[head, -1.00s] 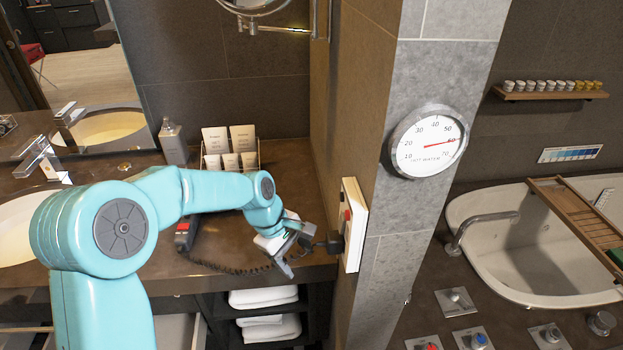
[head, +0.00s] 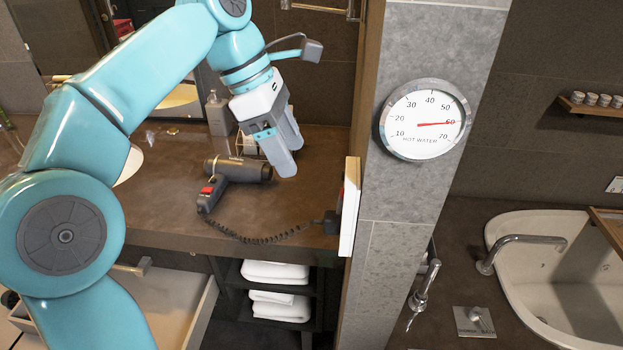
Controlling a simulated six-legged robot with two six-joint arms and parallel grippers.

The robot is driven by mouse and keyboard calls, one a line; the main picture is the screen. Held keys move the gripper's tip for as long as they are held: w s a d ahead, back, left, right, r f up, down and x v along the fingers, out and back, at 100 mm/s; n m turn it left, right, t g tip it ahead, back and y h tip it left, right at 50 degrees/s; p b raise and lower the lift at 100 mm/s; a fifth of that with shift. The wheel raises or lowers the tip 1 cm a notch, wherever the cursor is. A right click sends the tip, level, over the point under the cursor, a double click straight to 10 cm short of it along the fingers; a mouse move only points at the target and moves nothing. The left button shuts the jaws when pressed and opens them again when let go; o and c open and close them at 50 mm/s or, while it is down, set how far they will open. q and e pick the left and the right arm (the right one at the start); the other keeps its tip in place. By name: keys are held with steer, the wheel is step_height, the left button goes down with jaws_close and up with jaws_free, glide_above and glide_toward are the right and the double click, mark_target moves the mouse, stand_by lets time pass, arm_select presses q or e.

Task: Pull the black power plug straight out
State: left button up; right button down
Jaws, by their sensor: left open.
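The black power plug (head: 331,222) is small and dark, at the left face of the white wall panel (head: 350,208) on the side of the grey pillar. It appears to touch the panel; I cannot tell how deep it sits. A coiled black cord (head: 262,239) runs from it to the dark hair dryer (head: 240,169) lying on the brown counter. My right gripper is out of view.
A soap bottle (head: 217,115) stands behind my left arm. A hot water dial (head: 427,120) is on the pillar. Folded towels (head: 276,272) lie on shelves below.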

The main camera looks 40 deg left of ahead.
mark_target(331, 223)
arm_select(q)
steer(key=b+x, duration=0.3)
steer(key=x, duration=1.2)
steer(key=shift+f, duration=0.2)
steer(key=shift+a, duration=0.1)
jaws_close()
steer(key=shift+s+a, duration=0.4)
steer(key=shift+a, duration=0.3)
steer(key=shift+a, duration=0.15)
steer(key=shift+s+a, duration=0.5)
steer(key=shift+a, duration=0.25)
steer(key=shift+s+a, duration=0.55)
steer(key=shift+a, duration=0.2)
steer(key=shift+r, duration=0.1)
